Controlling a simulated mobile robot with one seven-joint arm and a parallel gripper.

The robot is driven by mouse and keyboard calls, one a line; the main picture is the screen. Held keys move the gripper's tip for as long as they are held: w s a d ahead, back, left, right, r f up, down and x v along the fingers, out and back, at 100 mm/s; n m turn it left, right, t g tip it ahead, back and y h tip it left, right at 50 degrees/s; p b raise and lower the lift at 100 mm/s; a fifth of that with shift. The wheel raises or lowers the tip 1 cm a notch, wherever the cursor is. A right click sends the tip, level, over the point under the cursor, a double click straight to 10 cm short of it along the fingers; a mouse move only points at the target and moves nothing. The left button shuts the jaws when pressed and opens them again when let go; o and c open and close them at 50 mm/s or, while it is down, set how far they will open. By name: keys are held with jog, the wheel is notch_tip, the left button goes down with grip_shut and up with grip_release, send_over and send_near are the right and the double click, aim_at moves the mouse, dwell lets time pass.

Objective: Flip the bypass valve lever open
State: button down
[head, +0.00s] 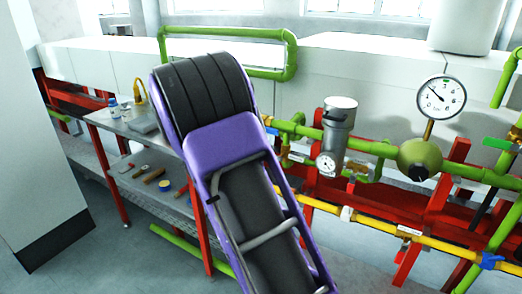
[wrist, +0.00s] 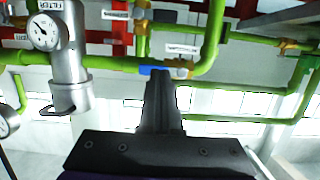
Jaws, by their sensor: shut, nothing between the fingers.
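In the wrist view a blue lever (wrist: 151,70) sits on a small brass valve beside the green pipe, above my fingertips in the picture. A blue handle (head: 272,131) also shows in the head view, just right of my arm and partly hidden by it. My gripper (wrist: 160,74) is shut and empty, with its fingertips at the lever's lower edge in the wrist view. I cannot tell whether they touch. The fingers hide part of the valve. In the head view my own arm hides the gripper.
A grey metal filter housing with a small gauge (head: 326,164) stands right of my arm. A large gauge (head: 441,97) rises farther right. Green pipes, a yellow pipe (head: 385,231) and red supports surround the valve. A bench (head: 118,125) with tools is at left.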

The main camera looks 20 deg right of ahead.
jog(key=w+d+f+b, duration=0.2)
jog(key=w+d+f, duration=0.3)
jog(key=d+f, duration=0.1)
jog(key=shift+x, duration=0.8)
